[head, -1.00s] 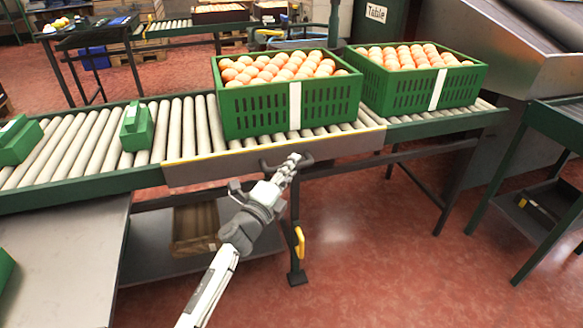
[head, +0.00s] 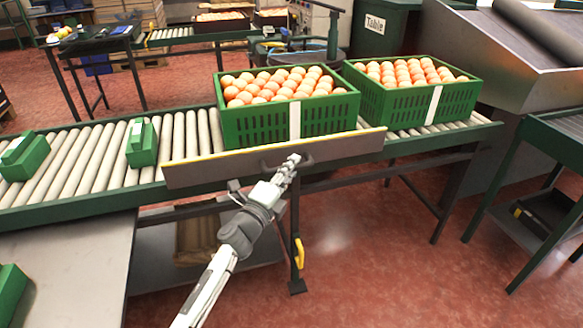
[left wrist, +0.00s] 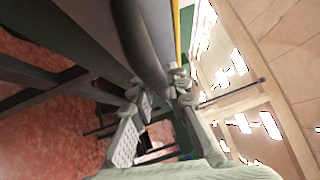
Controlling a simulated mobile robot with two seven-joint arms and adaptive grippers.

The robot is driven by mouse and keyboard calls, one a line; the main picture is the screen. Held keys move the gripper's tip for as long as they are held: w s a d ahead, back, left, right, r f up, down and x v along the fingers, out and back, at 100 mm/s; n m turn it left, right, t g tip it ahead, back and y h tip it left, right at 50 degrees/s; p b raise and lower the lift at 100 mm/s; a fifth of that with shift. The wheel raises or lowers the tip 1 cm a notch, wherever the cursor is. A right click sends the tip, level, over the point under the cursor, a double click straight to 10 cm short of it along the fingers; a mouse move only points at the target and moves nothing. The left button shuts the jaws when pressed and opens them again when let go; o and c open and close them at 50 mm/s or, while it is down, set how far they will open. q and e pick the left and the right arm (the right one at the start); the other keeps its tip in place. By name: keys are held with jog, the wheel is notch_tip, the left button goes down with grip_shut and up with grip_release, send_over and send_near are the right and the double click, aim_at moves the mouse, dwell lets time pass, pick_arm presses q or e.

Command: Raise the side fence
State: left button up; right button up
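The side fence (head: 225,167) is a long grey panel with a yellow top edge along the near side of the roller conveyor. It stands above the green rail and hides the near roller ends and the lower front of the left crate. A dark bar handle (head: 304,160) sits on its face. My left gripper (head: 292,160) is at this handle. In the left wrist view, the fingers of my left gripper (left wrist: 158,84) lie on either side of the dark handle (left wrist: 140,40) and appear closed on it. My right gripper is out of view.
Small green boxes (head: 141,143) (head: 24,156) lie on the rollers at left. A grey table (head: 65,270) is at front left, a green-framed stand (head: 550,140) at right.

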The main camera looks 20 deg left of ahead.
pick_arm(q)
jog(key=o, duration=0.4)
jog(key=shift+r, duration=0.35)
jog(key=shift+f, duration=0.1)
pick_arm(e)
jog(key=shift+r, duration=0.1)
pick_arm(q)
jog(key=v, duration=1.2)
jog(key=shift+f, duration=0.1)
jog(key=shift+a, duration=0.1)
